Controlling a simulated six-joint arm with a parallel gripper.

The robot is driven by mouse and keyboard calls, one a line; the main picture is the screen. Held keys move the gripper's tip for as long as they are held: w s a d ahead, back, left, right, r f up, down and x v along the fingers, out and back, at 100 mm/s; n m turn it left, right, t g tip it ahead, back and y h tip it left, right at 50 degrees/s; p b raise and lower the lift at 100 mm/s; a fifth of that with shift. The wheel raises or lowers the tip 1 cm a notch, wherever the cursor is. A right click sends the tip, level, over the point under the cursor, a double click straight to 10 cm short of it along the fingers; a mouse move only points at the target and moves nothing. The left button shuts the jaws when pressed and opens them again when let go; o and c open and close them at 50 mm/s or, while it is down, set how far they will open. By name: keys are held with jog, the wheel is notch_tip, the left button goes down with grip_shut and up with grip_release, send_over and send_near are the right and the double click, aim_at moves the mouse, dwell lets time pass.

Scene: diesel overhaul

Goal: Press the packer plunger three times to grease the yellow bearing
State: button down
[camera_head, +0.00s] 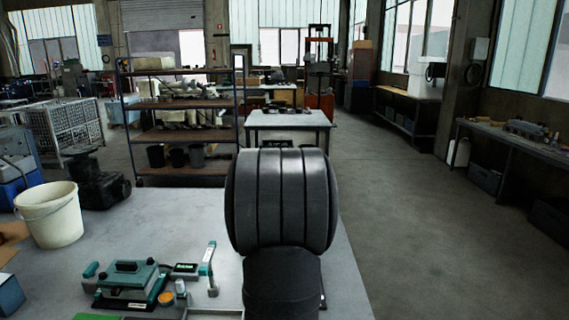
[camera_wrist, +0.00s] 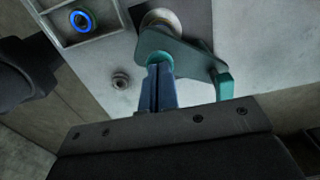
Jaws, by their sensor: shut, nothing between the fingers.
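In the head view an orange-yellow round piece (camera_head: 166,298), perhaps the yellow bearing, lies on the table by a teal and black device (camera_head: 128,280). A teal upright piece with a handle (camera_head: 208,259) stands right of it. I cannot tell which part is the packer plunger. In the wrist view my gripper (camera_wrist: 159,70) is shut and empty. Its fingers point at a teal bracket with a side arm (camera_wrist: 185,52), and their tips overlap its near rounded end; contact is unclear. A pale round part (camera_wrist: 160,20) sits behind the bracket. No yellow bearing shows there.
The wrist view shows a blue ring (camera_wrist: 82,21) in a grey tray (camera_wrist: 105,30) and a small metal round part (camera_wrist: 121,82). In the head view a cream bucket (camera_head: 52,215) stands on the left of the grey table (camera_head: 150,215). My black arm blocks the middle.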

dwell(0.3)
jog(key=shift+r, duration=1.5)
jog(key=shift+f, duration=0.1)
jog(key=shift+f, duration=1.45)
jog(key=shift+r, duration=1.55)
jog(key=shift+r, duration=2.5)
